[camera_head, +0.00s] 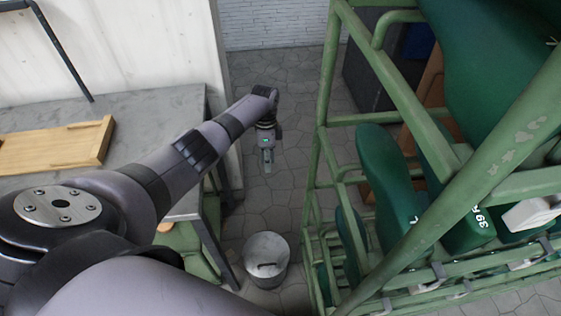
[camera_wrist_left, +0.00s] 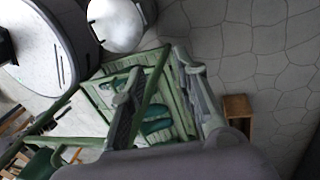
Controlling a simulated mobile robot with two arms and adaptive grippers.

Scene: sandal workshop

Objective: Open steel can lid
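The steel can (camera_head: 278,274) stands on the stone floor at the lower middle of the head view. Its round lid (camera_head: 263,247) lies on top, with a small dark handle. In the left wrist view, the pale round lid (camera_wrist_left: 114,22) shows at the top left. My left gripper (camera_head: 267,168) points down over the floor, beyond the can in the head view and clear of it. In the left wrist view, the left gripper's fingers (camera_wrist_left: 158,68) are spread apart with nothing between them. My right gripper is out of view.
A green metal rack (camera_head: 322,160) with green foot-shaped forms (camera_head: 385,170) stands right of the can. A grey table (camera_head: 175,104) with a wooden tray (camera_head: 55,146) is on the left. Bare floor (camera_head: 290,185) lies between them, around my gripper.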

